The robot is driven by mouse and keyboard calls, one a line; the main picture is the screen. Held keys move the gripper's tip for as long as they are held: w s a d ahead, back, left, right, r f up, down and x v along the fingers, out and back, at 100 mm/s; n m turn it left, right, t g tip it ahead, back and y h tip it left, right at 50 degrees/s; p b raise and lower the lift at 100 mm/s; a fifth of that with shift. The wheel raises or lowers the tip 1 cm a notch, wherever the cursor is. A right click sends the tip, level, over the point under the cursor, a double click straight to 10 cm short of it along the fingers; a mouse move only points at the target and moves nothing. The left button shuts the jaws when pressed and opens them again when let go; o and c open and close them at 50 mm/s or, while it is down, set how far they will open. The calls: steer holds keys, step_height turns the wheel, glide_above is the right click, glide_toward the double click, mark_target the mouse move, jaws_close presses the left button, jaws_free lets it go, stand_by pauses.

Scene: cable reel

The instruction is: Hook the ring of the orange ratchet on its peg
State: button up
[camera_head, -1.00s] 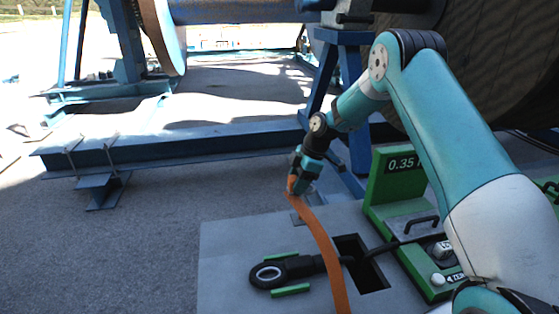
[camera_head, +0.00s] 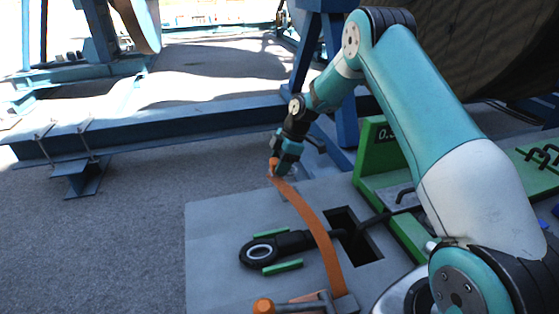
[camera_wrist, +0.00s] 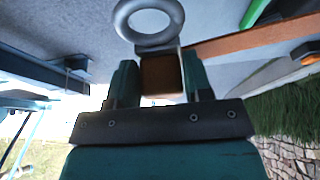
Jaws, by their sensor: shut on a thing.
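My gripper (camera_head: 280,170) is shut on the orange-brown end block of the orange ratchet's strap (camera_head: 318,232). The block (camera_wrist: 162,76) shows between the two fingers in the wrist view. A grey metal ring (camera_wrist: 148,22) stands just beyond the block and appears joined to it by a small plate. The strap curves down from my gripper to the ratchet body (camera_head: 312,300), with its orange knob (camera_head: 263,305), at the bottom edge of the head view. The ring is too small to make out in the head view. I cannot pick out the peg for certain.
A black lug with a pale ring (camera_head: 262,252) lies between green strips on the grey plate (camera_head: 215,222), beside a dark square opening (camera_head: 352,238). A green box (camera_head: 375,150) stands behind. A blue beam (camera_head: 150,130) crosses further back. Open ground lies left.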

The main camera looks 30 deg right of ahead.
steer(key=shift+f+b, duration=0.85)
steer(key=shift+f, duration=1)
steer(key=shift+r, duration=0.15)
steer(key=shift+f+b, duration=2.05)
steer(key=shift+f, duration=0.35)
stand_by(1.2)
steer(key=o, duration=1.1)
steer(key=shift+d, duration=0.1)
steer(key=v, duration=1.7)
steer(key=shift+r+b, duration=0.25)
steer(key=shift+b, duration=0.1)
